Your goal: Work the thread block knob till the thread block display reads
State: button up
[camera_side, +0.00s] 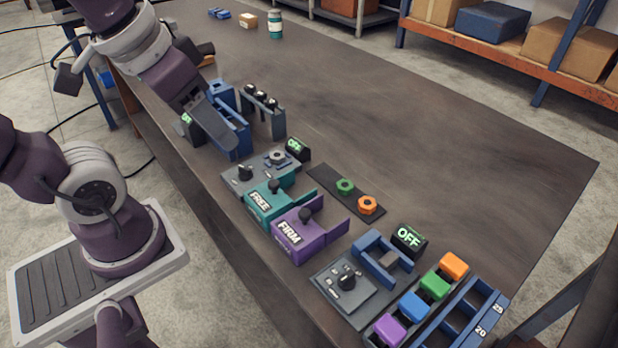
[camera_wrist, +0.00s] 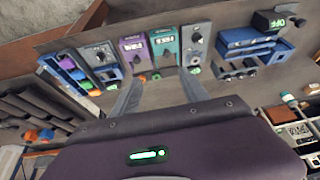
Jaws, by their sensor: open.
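No label marks the thread block, so I cannot tell for certain which station it is. A grey plate (camera_side: 240,179) at mid-bench carries a black knob (camera_side: 245,172) and a round metal fitting (camera_side: 278,157); its display (camera_side: 297,148) reads OFF. It also shows in the wrist view (camera_wrist: 197,48). A second grey plate (camera_side: 338,297) nearer the front has a black knob (camera_side: 347,278), a blue cradle (camera_side: 372,252) and a display (camera_side: 408,239) reading OFF. My gripper (camera_wrist: 159,77) is open and empty, above the bench, apart from both knobs.
A teal block (camera_side: 266,203) marked FREE and a purple block (camera_side: 300,236) marked FIRM stand between the plates. Green (camera_side: 345,186) and orange (camera_side: 367,204) nuts lie behind them. A blue fixture (camera_side: 230,133) stands by my gripper.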

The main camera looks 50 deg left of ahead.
jog(key=s, duration=0.1)
jog(key=d, duration=0.1)
jog(key=s, duration=0.1)
jog(key=shift+s+d+r+m+t+h, duration=0.2)
jog(key=shift+s+r+m+t+h, duration=0.1)
jog(key=shift+r+t, duration=0.1)
dwell(0.3)
